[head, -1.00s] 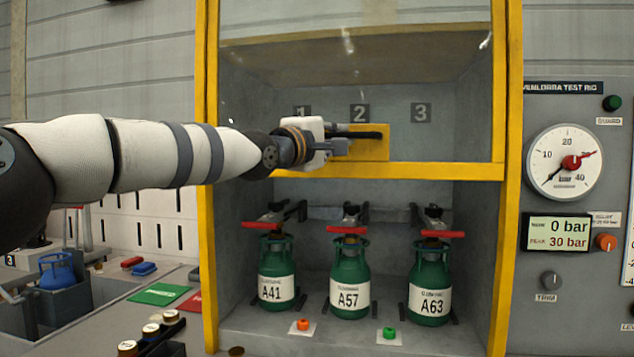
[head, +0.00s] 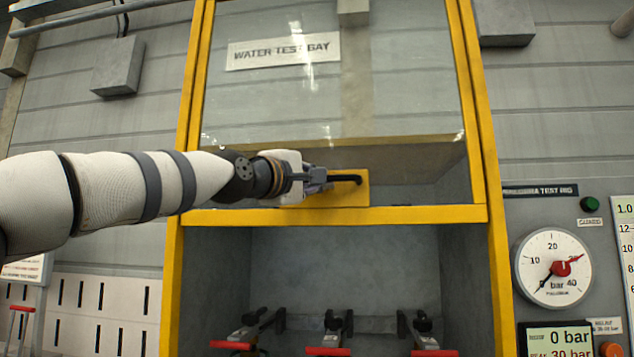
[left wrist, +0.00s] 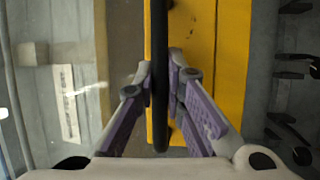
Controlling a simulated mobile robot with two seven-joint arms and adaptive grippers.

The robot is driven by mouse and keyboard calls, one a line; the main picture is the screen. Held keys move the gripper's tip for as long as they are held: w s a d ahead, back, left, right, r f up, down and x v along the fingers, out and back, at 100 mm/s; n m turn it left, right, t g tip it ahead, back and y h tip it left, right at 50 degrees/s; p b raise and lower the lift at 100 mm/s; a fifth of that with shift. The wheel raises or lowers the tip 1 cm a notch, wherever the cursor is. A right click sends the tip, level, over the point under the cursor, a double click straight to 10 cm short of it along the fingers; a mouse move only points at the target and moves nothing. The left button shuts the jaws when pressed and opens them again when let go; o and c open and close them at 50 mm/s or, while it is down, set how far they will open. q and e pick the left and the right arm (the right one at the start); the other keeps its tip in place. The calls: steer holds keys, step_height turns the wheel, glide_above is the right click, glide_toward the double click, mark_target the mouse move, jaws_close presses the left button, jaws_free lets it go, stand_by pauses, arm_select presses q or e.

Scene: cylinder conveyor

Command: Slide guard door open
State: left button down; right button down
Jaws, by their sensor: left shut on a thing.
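The guard door (head: 430,215) is a clear pane in a yellow frame, raised part of the way, with an open gap under its bottom bar. A yellow plate (head: 350,195) on it carries a black bar handle (head: 345,179). My left gripper (head: 322,181) is shut on the handle, coming in from the left. In the left wrist view the fingers (left wrist: 163,90) close from both sides on the black handle (left wrist: 159,35), in front of the yellow plate (left wrist: 228,70). My right gripper is not in view.
Yellow side posts (head: 489,200) frame the bay. Red-handled valves (head: 330,340) show low inside, their cylinders cut off below. A gauge (head: 553,267), a green lamp (head: 590,204) and a display (head: 556,340) are on the right wall. A grey box (head: 130,66) hangs upper left.

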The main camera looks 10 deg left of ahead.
arm_select(q)
steer(key=shift+f, duration=0.1)
steer(key=c, duration=1.7)
jaws_free()
steer(key=shift+w, duration=0.1)
steer(key=shift+o, duration=0.2)
steer(key=shift+s+a, duration=0.1)
steer(key=shift+s, duration=0.2)
steer(key=v, duration=0.7)
steer(key=shift+w+f, duration=0.1)
